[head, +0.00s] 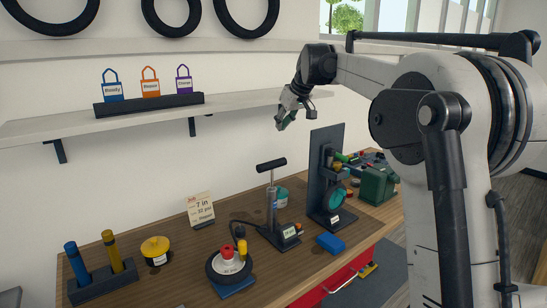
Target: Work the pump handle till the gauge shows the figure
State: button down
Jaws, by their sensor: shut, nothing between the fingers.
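The floor pump stands on the wooden bench, with its black T-shaped pump handle (271,164) raised on a thin rod above the grey barrel (271,203). The gauge (289,231) is a small white-faced block at the pump's foot; its reading is too small to make out. A card (200,209) on the bench shows "7 in" and "32 psi". A small wheel (229,263) lies on a blue pad, and a dark hose runs near the pump. My gripper (282,121) is shut and empty, in the air above and right of the handle, apart from it.
A dark upright stand (325,172) with a teal part is right of the pump, near a green machine (377,186). A blue block (331,242) lies in front. Yellow and blue cylinders in a rack (104,286) stand left. A shelf (240,104) with coloured tags hangs behind.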

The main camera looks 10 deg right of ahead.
jog(key=p, duration=0.1)
send_over(273, 162)
jog(key=w, duration=0.1)
notch_tip(273, 162, down, 9)
jog(key=shift+a+r, duration=0.1)
jog(key=shift+r, duration=0.05)
jog(key=shift+s+f, duration=0.15)
jog(key=shift+f, duration=0.35)
jog(key=shift+s+f, duration=0.15)
jog(key=shift+f, duration=0.35)
jog(key=shift+s+d+f, duration=0.15)
jog(key=shift+d+f, duration=0.05)
jog(key=shift+f, duration=0.55)
jog(key=shift+f, duration=0.1)
notch_tip(273, 162, down, 8)
jog(key=b, duration=0.4)
jog(key=shift+f, duration=0.1)
